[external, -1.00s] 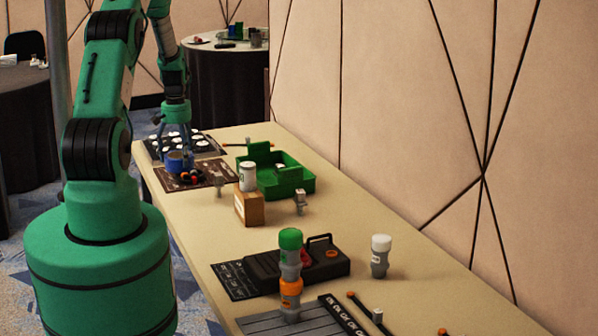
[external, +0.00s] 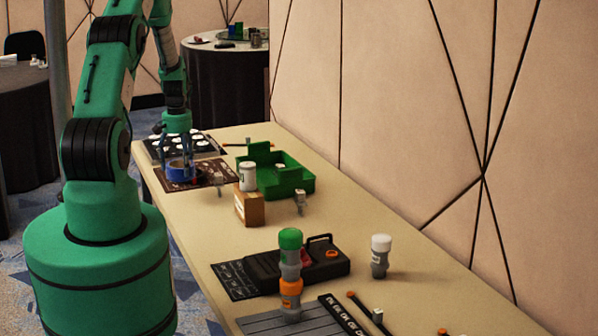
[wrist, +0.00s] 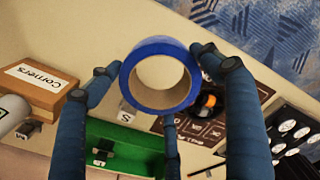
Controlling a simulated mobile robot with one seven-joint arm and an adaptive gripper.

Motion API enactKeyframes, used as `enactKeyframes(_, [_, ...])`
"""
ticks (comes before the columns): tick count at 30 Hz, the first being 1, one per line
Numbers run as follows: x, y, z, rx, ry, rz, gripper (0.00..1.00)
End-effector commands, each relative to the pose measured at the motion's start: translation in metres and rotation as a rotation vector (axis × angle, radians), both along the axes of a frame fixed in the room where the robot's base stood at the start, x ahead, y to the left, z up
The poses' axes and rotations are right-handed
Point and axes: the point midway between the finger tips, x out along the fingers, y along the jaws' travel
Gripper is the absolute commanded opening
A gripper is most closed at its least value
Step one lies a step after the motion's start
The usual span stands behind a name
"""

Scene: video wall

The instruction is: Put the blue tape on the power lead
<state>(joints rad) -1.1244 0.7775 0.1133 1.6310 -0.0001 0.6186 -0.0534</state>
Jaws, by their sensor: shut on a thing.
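The blue tape (wrist: 160,45) is a ring, seen nearly end-on in the wrist view, with its open hole showing. My gripper (wrist: 163,82) is shut on it, with fingers around its outside. In the external view my gripper (external: 180,160) holds the blue tape (external: 180,174) low over the dark printed mat (external: 215,177). A black and orange item (wrist: 208,103) lies on the mat, partly behind the tape and a finger; it may be the power lead, but I cannot be sure. The gap between tape and mat is unclear.
A green divided tray (external: 291,182), a white can (external: 247,175) and a cardboard box (external: 249,207) stand to the right of the mat. A board with white discs (external: 184,146) lies behind it. A black case (external: 262,269) and stacked fittings (external: 290,268) are nearer the camera.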

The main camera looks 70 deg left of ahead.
Motion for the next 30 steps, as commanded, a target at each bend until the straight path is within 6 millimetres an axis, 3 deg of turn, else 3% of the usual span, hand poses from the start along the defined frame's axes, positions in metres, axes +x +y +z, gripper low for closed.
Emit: enactKeyframes(30, [0.063,0.120,-0.013,0.000,0.000,0.000,0.43])
